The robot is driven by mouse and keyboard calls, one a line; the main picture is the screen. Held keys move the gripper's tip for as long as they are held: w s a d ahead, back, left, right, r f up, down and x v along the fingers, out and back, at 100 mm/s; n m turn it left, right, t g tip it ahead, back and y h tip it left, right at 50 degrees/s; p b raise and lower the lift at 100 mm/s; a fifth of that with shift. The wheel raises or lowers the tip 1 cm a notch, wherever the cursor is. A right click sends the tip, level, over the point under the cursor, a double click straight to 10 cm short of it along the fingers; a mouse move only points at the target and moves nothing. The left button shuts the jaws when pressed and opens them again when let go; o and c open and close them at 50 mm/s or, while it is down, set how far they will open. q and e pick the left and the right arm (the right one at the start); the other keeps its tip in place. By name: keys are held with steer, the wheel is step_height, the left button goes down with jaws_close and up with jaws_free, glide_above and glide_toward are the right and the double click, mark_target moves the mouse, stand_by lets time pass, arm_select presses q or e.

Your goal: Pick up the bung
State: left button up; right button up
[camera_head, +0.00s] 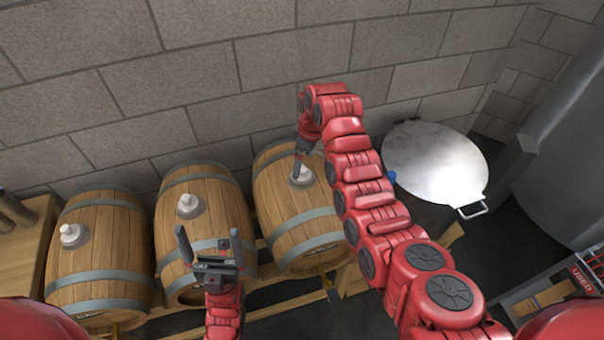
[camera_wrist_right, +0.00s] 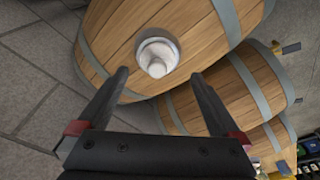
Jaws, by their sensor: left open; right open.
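The bung on the right barrel (camera_head: 301,178) is partly hidden behind my right gripper (camera_head: 298,158). In the right wrist view this bung (camera_wrist_right: 157,57) is whitish and rounded, seated in a grey collar. My right gripper (camera_wrist_right: 160,76) is open, its fingertips to either side of the bung in the picture and seemingly short of it. The other bungs sit on the middle barrel (camera_head: 188,204) and the left barrel (camera_head: 70,233). My left gripper (camera_head: 208,242) is open and empty in front of the middle barrel.
The barrels lie on a wooden rack (camera_head: 352,280) along a block wall. A round metal lid with a handle (camera_head: 435,160) is at the right. A crate marked USED (camera_head: 560,285) stands at the lower right, a wooden bench (camera_head: 22,245) at the far left.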

mark_target(302, 174)
steer(key=shift+w+a+f+p, duration=0.1)
steer(key=shift+w+f+p, duration=0.1)
steer(key=shift+f+p, duration=0.45)
steer(key=shift+w+a+f+p, duration=0.1)
steer(key=shift+f+p, duration=0.2)
steer(key=shift+f, duration=0.45)
steer(key=shift+w+a+f+p, duration=0.1)
steer(key=shift+f+p, duration=0.15)
steer(key=shift+f, duration=0.5)
steer(key=shift+c, duration=0.2)
steer(key=c, duration=1.3)
steer(key=shift+c, duration=0.3)
